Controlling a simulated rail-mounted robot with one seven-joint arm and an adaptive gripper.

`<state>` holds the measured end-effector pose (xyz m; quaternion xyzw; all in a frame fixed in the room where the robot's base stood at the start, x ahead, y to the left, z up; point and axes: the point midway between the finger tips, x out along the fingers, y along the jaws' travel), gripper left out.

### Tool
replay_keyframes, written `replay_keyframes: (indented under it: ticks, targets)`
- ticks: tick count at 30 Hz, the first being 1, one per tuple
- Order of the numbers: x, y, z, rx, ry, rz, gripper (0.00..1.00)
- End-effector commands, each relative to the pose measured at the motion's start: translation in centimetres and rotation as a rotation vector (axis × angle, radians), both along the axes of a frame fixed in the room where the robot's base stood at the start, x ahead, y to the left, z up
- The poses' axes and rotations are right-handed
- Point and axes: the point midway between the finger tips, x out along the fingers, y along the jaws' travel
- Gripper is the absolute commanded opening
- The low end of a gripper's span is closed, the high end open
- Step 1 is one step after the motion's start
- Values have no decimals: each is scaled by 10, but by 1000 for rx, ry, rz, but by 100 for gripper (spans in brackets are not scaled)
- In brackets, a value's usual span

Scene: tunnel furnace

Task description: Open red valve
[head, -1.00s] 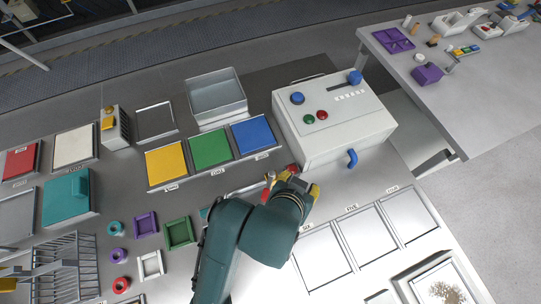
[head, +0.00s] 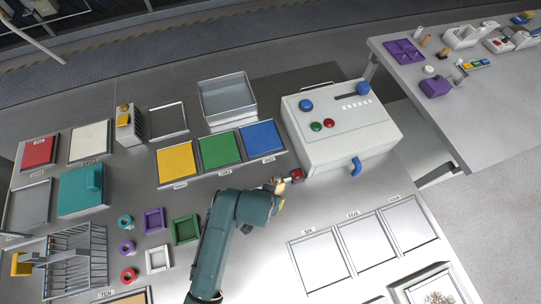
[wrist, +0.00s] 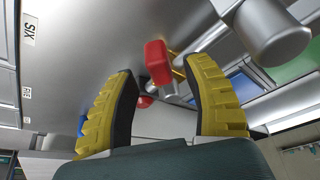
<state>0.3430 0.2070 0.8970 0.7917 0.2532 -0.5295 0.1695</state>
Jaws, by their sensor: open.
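The red valve (head: 297,175) has a small red handle at the lower left corner of the white control box (head: 340,133). In the wrist view the red handle (wrist: 158,58) appears ahead, between the two yellow-padded fingers and beyond their tips or level with them; the exact depth is hard to tell. My gripper (head: 279,192) is just left of and below the valve in the head view. In the wrist view my gripper (wrist: 163,75) is open with its fingers wide apart. I see no contact with the handle.
A blue valve handle (head: 356,167) sticks out of the box's front. Yellow, green and blue panels (head: 221,151) lie left of the box. Silver trays (head: 319,261) lie in front. A grey cylinder (wrist: 262,30) stands close at upper right in the wrist view.

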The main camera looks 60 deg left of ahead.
Motion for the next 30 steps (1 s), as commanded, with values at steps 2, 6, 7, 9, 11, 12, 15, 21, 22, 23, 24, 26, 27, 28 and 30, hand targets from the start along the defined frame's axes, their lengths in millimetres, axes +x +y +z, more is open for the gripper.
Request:
replay_keyframes:
  ticks: [2,6,7,9,11,12,15,21,22,23,24,26,27,28,30]
  targets:
    - [4,3,-11,0,0,0,50]
    - [7,5,-18,1,-1,0,50]
    - [7,5,-18,1,-1,0,50]
    - [7,5,-18,1,-1,0,50]
    - [7,5,-18,1,-1,0,50]
    - [7,5,-18,1,-1,0,50]
    - [7,5,-18,1,-1,0,38]
    - [6,5,-18,1,-1,0,0]
    - [6,5,-18,1,-1,0,0]
    - [6,5,-18,1,-1,0,0]
    - [6,5,-18,1,-1,0,0]
    - [6,5,-18,1,-1,0,0]
    - [6,5,-18,1,0,0,0]
    - [6,5,-18,1,1,0,0]
    - [6,5,-19,1,1,0,0]
